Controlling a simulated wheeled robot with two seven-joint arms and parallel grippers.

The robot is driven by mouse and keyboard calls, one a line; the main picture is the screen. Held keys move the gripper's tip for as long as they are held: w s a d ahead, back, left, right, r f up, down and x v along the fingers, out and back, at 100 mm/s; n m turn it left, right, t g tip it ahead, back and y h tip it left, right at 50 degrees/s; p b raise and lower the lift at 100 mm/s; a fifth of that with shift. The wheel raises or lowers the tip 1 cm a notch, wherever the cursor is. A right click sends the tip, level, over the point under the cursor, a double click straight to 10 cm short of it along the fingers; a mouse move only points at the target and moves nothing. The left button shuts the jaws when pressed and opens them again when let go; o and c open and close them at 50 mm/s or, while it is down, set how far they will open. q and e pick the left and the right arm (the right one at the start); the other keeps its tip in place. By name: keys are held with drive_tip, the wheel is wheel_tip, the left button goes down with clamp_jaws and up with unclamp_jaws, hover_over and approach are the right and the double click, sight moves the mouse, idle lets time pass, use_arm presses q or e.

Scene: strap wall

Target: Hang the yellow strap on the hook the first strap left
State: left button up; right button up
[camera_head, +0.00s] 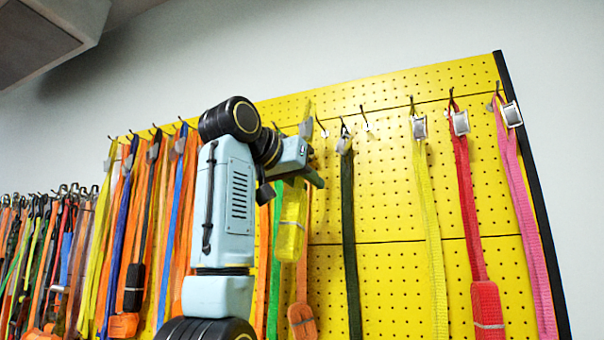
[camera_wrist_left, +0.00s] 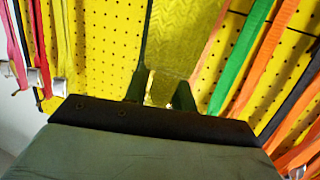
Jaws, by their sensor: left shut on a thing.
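My left gripper (camera_head: 308,177) is shut on a yellow strap (camera_head: 291,222), close in front of the pegboard. In the left wrist view the strap (camera_wrist_left: 185,42) runs away from between the dark fingers (camera_wrist_left: 160,92). A bare hook (camera_head: 322,128) is just up and right of the gripper. Another bare hook (camera_head: 365,121) is farther right, past a dark green strap (camera_head: 348,220). My right gripper is not in view.
The yellow pegboard (camera_head: 385,200) carries another yellow strap (camera_head: 428,200), a red strap (camera_head: 464,180) and a pink strap (camera_head: 517,190) at right. Green (camera_head: 274,270) and orange (camera_head: 302,318) straps hang close behind the held one. Many straps crowd the left. My arm hides part of the board.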

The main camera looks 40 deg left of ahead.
use_arm(q)
drive_tip(key=shift+w+a+f+p, duration=0.2)
drive_tip(key=shift+w+f+p, duration=0.1)
drive_tip(key=shift+w, duration=0.55)
drive_tip(key=shift+w+a+f+p, duration=0.25)
drive_tip(key=shift+w, duration=0.6)
drive_tip(key=shift+w+a+f+p, duration=0.2)
drive_tip(key=shift+w+f+p, duration=0.1)
drive_tip(key=shift+w, duration=0.55)
drive_tip(key=o, duration=1.1)
drive_tip(key=shift+s, duration=0.1)
drive_tip(key=b+v, duration=0.4)
drive_tip(key=v, duration=0.9)
drive_tip(key=shift+b, duration=0.35)
